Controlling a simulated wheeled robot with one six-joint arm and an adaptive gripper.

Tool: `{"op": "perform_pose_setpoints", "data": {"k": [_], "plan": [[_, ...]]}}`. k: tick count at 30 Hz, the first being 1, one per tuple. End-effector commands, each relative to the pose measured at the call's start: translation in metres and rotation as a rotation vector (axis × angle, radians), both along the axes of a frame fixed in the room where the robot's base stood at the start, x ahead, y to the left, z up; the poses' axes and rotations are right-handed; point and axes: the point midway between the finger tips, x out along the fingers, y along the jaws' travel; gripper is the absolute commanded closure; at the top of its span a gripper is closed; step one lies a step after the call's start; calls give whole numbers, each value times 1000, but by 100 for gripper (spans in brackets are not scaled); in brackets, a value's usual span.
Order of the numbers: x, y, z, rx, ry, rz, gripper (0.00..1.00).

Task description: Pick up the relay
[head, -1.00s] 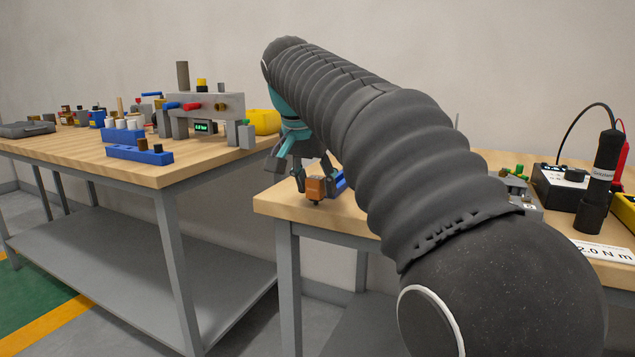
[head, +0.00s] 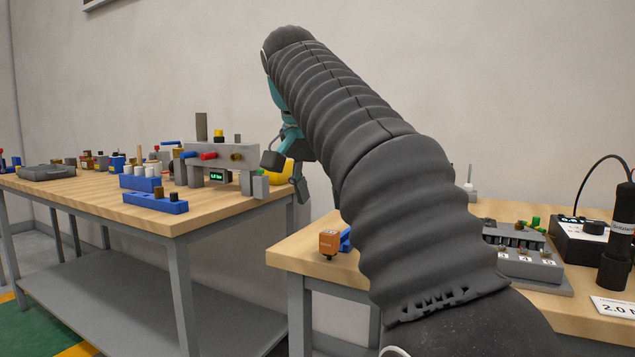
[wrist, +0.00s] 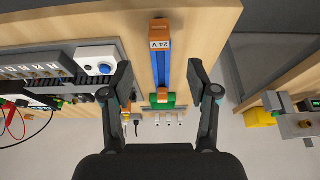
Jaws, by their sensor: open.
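The orange block marked 24 V, which looks like the relay (head: 329,242), stands at the near left corner of the right-hand bench. In the wrist view the relay (wrist: 159,40) sits at the end of a blue rail (wrist: 161,72), near the bench edge. My gripper (wrist: 160,78) is open and empty, its two fingers spread on either side of the rail, with the relay beyond the fingertips. In the head view my gripper (head: 288,172) hangs above and left of the relay, clear of it. My arm hides most of the rail there.
A grey terminal unit (head: 525,262), a black-and-white device (head: 582,240) and a dark cylinder (head: 620,240) stand on the right bench. The left bench (head: 100,200) holds several fixtures; a gap separates the benches.

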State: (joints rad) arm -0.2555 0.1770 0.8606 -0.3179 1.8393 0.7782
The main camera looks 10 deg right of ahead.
Motion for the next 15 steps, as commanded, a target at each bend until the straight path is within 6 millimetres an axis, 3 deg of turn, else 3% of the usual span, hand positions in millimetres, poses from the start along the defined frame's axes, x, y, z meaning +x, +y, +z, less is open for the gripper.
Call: {"op": "perform_pose_setpoints", "data": {"k": [6, 15], "plan": [[-5, 5, 16, 0, 0, 1, 40], [-7, 5, 20, 1, 1, 0, 40]]}}
